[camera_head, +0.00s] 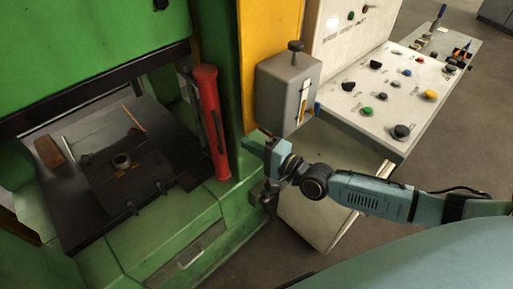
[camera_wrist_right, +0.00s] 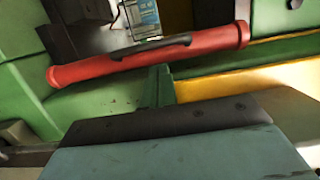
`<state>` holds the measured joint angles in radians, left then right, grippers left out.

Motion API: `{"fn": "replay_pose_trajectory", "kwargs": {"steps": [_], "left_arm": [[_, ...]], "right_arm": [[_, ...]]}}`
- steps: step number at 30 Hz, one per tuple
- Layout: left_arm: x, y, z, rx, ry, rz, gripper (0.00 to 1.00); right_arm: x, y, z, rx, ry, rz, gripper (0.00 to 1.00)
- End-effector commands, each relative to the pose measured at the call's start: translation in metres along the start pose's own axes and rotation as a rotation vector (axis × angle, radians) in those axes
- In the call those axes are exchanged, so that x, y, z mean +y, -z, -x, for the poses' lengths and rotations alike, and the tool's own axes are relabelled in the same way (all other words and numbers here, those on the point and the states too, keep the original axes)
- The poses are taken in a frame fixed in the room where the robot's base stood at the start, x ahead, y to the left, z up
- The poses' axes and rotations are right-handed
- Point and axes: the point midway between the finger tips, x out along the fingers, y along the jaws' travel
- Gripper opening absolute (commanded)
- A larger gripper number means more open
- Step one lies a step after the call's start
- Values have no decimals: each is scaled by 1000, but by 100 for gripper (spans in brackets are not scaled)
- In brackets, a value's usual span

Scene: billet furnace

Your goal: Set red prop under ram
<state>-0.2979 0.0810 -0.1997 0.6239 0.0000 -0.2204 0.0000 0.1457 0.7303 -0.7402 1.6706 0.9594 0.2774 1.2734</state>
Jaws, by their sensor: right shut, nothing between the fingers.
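The red prop (camera_head: 211,122) is a red cylinder with a dark handle along its side. In the head view it stands upright at the right front corner of the green press opening. In the right wrist view the red prop (camera_wrist_right: 215,40) lies across the upper part of the picture. My right gripper (camera_head: 250,142) is just right of the prop's lower half, shut and empty. In the right wrist view its closed fingers (camera_wrist_right: 160,85) point at the prop, with no grip on it. The ram cannot be clearly told from the green upper press body (camera_head: 90,40). My left gripper is out of view.
The dark press bed (camera_head: 125,165) holds a round fitting and loose bars. A grey box with a lever (camera_head: 288,88) stands close behind my right gripper. A control panel (camera_head: 385,90) with coloured buttons is to the right. Grey floor is open beyond.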

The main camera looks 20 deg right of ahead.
Motion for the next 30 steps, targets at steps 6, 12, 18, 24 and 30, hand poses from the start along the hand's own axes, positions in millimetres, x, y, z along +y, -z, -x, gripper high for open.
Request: {"fn": "replay_pose_trajectory", "kwargs": {"steps": [6, 12, 18, 24, 30], "left_arm": [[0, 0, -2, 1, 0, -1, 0], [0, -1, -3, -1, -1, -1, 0], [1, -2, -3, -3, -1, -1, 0], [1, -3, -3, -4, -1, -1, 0], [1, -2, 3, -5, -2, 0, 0]], "right_arm": [[0, 0, -39, -1, 1, 1, 0], [0, 0, -56, -1, 1, 1, 0], [0, -1, -58, -1, -1, 0, 0], [0, 0, -58, 0, 0, 0, 0], [-1, -1, -54, 24, -2, -4, 0]]}}
